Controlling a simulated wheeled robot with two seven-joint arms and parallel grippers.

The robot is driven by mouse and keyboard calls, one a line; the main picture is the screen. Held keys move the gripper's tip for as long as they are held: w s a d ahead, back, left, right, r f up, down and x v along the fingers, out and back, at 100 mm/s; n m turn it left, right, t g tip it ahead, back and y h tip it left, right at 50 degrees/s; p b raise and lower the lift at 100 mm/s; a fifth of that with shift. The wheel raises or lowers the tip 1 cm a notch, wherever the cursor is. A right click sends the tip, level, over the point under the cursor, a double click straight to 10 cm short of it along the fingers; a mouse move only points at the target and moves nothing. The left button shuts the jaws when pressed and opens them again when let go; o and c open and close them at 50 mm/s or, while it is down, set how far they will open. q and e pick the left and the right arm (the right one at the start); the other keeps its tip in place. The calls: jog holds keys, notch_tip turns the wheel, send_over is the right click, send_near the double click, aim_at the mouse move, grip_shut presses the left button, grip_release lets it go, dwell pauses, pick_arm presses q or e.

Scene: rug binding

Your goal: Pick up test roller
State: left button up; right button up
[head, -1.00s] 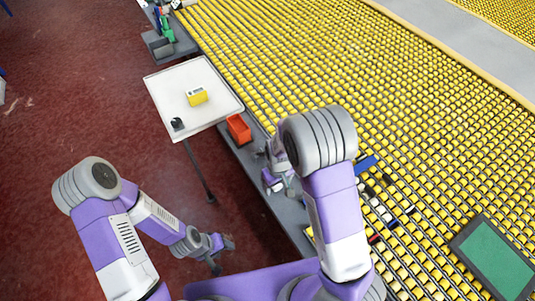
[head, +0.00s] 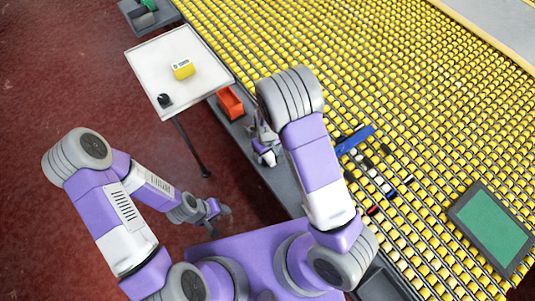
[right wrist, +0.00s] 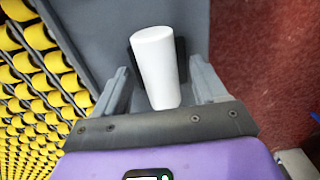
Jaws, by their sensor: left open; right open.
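A white cylinder (right wrist: 158,62), which looks like the test roller, stands in front of a dark block on a grey surface in the right wrist view. My right gripper (right wrist: 160,84) is open, with one finger on each side of the cylinder and visible gaps between. In the head view my right gripper (head: 265,150) is low over the grey ledge beside the roller bed, partly hidden by my own arm. My left gripper (head: 221,211) is open and empty over the red floor side.
A red-orange bin (head: 231,102) sits on the grey ledge (head: 272,178). A white table (head: 155,62) holds a yellow box (head: 183,69) and a small black object (head: 164,99). A blue tool (head: 355,139) and a green-topped panel (head: 492,228) lie on the yellow roller bed (head: 400,90).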

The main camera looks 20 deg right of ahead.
jog(key=c, duration=1.3)
jog(key=shift+o, duration=0.5)
